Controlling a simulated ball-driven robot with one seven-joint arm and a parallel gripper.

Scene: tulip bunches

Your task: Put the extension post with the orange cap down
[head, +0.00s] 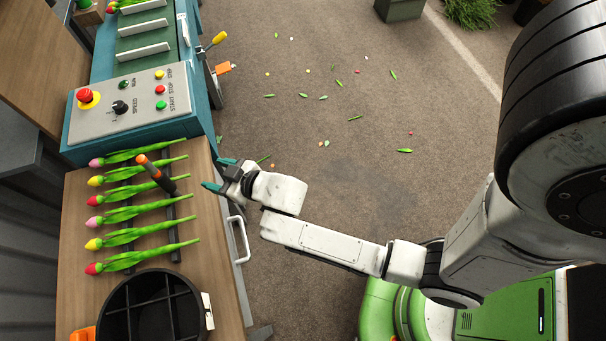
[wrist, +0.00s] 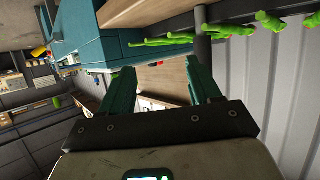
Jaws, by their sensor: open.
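The extension post (head: 161,177) is dark with an orange cap (head: 143,159). In the head view it appears to stand upright among the tulips on the wooden bench, its cap toward the upper left. Where its foot rests is hard to make out. My gripper (head: 219,174) is at the bench's right edge, to the right of the post and apart from it. Its teal fingers are spread, with nothing between them; the wrist view shows the same open gap (wrist: 157,88). A small orange patch shows beyond the fingers there, too small to identify.
Several tulips (head: 124,213) lie in a row across dark rails on the wooden bench (head: 222,318). A black divided bin (head: 118,337) stands at the near end. The teal machine's control panel (head: 130,103) is behind. A white handle (head: 240,238) sticks out from the bench's right side.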

